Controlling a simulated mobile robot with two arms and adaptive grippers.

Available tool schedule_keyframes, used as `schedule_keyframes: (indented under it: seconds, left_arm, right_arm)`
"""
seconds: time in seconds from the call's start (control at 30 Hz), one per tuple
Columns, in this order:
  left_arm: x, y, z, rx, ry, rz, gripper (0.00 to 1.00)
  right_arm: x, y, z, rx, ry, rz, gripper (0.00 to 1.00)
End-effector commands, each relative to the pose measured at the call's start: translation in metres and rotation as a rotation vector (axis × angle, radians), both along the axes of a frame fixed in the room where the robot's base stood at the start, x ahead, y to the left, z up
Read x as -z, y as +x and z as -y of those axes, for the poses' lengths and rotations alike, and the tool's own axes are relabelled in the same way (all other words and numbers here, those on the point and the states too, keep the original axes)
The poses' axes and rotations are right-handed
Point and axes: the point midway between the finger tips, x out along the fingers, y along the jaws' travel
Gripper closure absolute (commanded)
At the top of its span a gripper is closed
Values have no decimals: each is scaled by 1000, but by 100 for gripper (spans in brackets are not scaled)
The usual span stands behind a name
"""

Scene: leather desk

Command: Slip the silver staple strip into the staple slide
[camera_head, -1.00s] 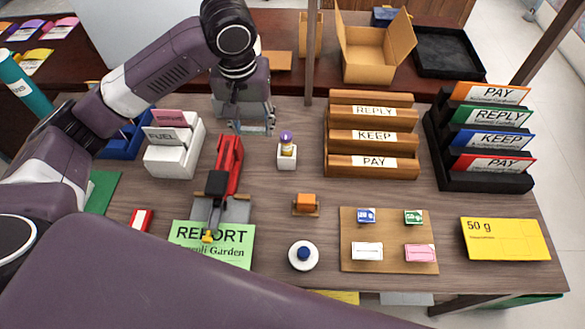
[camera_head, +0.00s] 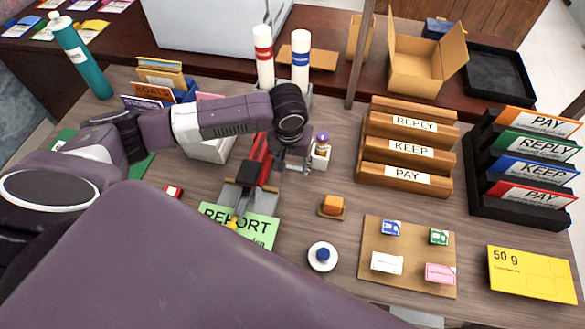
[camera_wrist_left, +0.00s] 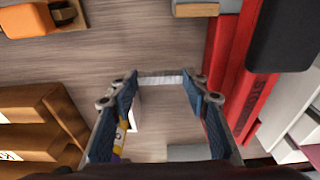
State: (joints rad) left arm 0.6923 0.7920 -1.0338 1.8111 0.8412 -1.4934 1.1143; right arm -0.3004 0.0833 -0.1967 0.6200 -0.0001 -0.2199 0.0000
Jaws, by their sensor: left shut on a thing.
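In the left wrist view, my left gripper (camera_wrist_left: 160,80) is shut on the silver staple strip (camera_wrist_left: 160,79), which spans the gap between its fingertips. In the head view, my left gripper (camera_head: 292,164) is just right of the red stapler (camera_head: 258,160), and the strip cannot be made out there. The stapler has a black part and a grey base beside the green REPORT paper (camera_head: 255,228). It also shows right of the fingers in the wrist view (camera_wrist_left: 222,75), apart from the strip. I cannot clearly make out the staple slide. My right gripper is not in view.
A white holder with a purple-capped bottle (camera_head: 321,150) stands close to the right of my left gripper. An orange block (camera_head: 332,205) and a round white button base (camera_head: 322,256) stand nearer. A wooden letter rack (camera_head: 405,180) is farther right.

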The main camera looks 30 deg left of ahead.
Motion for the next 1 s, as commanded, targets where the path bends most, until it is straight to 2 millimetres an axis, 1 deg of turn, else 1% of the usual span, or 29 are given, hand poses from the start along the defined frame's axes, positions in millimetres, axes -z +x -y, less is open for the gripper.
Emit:
schedule_keyframes:
  seconds: [0.03, 0.1, 0.17, 0.57, 0.6, 0.73, 1.0]
  left_arm:
    - [9, -1, 0, -1, 0, -4, 74]
    - [18, -1, 0, 0, 0, -2, 74]
    - [23, 0, 0, 0, 0, -1, 74]
    - [28, 0, 1, 0, -1, -1, 74]
    - [28, 0, 1, 0, -1, 0, 54]
    - [27, 0, 1, 0, -1, 0, 40]
    - [27, 0, 0, 0, -1, 0, 40]
  right_arm:
    - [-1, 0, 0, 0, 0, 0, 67]
    - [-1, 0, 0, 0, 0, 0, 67]
    - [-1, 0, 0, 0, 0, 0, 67]
    - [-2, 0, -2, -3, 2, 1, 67]
    - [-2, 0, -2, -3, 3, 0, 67]
    - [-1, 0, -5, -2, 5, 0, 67]
    - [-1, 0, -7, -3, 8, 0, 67]
